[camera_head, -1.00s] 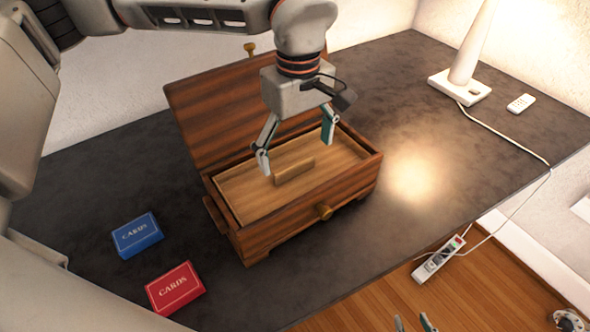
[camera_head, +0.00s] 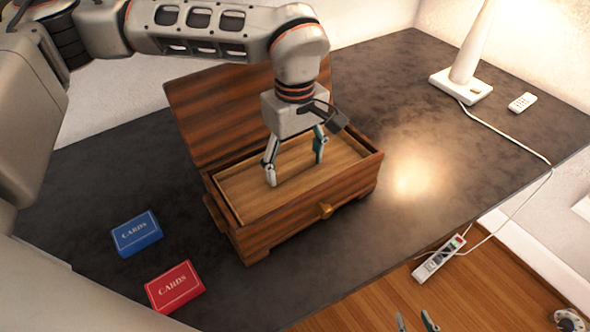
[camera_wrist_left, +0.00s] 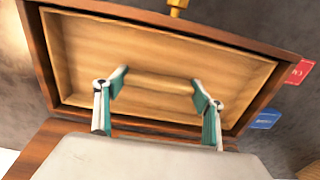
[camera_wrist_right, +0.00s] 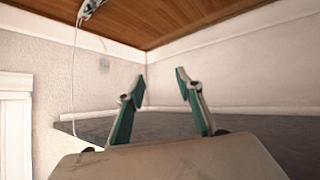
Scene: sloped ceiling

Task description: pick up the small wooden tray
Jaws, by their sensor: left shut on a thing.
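The small wooden tray (camera_head: 245,190) is light wood and sits inside the open dark wooden box (camera_head: 285,228). In the left wrist view the tray (camera_wrist_left: 85,62) has a raised wooden bar handle (camera_wrist_left: 160,84) across its middle. My left gripper (camera_head: 295,172) reaches down into the tray. Its fingers (camera_wrist_left: 160,85) are shut on the two ends of the handle, which they largely hide in the head view. I cannot see the tray raised out of the box. My right gripper (camera_wrist_right: 161,85) is open and empty; its fingertips show at the bottom of the head view (camera_head: 418,321).
The box lid (camera_head: 205,110) stands open behind. A blue card box (camera_head: 137,234) and a red card box (camera_head: 174,286) lie left of the box. The dark tabletop (camera_head: 450,150) is clear between.

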